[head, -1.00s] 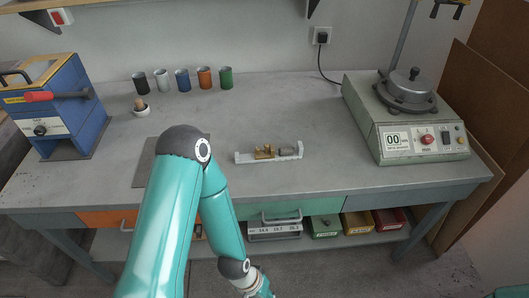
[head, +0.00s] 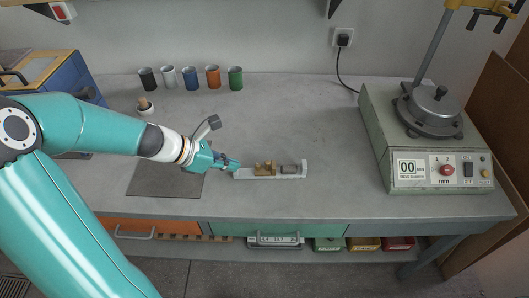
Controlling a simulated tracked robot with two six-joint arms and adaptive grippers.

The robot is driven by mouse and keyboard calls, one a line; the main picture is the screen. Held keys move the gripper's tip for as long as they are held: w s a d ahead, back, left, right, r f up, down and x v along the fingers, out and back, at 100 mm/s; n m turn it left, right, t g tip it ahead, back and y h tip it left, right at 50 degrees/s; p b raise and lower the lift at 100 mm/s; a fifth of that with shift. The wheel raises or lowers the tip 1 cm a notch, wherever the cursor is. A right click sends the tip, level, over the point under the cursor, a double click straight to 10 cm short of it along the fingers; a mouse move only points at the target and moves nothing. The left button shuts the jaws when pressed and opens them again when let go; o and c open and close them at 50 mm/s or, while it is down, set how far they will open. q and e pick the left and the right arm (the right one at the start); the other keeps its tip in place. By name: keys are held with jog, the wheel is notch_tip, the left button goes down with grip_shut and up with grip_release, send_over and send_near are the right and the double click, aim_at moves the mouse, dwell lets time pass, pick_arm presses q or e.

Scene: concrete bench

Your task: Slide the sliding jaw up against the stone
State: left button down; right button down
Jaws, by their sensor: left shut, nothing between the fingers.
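A pale rail-like base (head: 246,175) lies on the bench in the middle of the head view. The brass sliding jaw (head: 265,169) sits on it, near its middle. The stone (head: 288,169), a small grey piece, sits just right of the jaw, towards the base's raised right end. Whether jaw and stone touch is too small to tell. My left gripper (head: 233,165) is shut and empty at the base's left end, pointing right towards the brass jaw, with a short gap between them. My right gripper is out of view.
A dark mat (head: 165,180) lies under my left arm. Several coloured cups (head: 191,79) stand at the back, with a small mortar (head: 146,106) before them. A green sieve-shaker machine (head: 425,140) stands at right. The bench between is clear.

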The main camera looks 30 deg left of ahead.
pick_arm(q)
jog(key=s+a+r, duration=0.1)
jog(key=a+r, duration=0.1)
jog(key=b, duration=0.2)
send_near(257, 174)
jog(key=w+d, duration=0.1)
jog(key=w+d+f, duration=0.1)
jog(key=shift+w+d+n+y, duration=0.2)
jog(key=shift+w+n+y, duration=0.1)
jog(key=shift+y, duration=0.1)
jog(key=shift+w+d+f, duration=0.1)
jog(key=shift+w+d, duration=0.15)
jog(key=shift+w, duration=0.3)
jog(key=shift+w+d, duration=0.3)
jog(key=shift+w, duration=0.2)
jog(key=shift+w+d+f, duration=0.15)
jog(key=shift+w+d, duration=0.2)
jog(key=shift+w, duration=0.3)
jog(key=shift+t, duration=0.3)
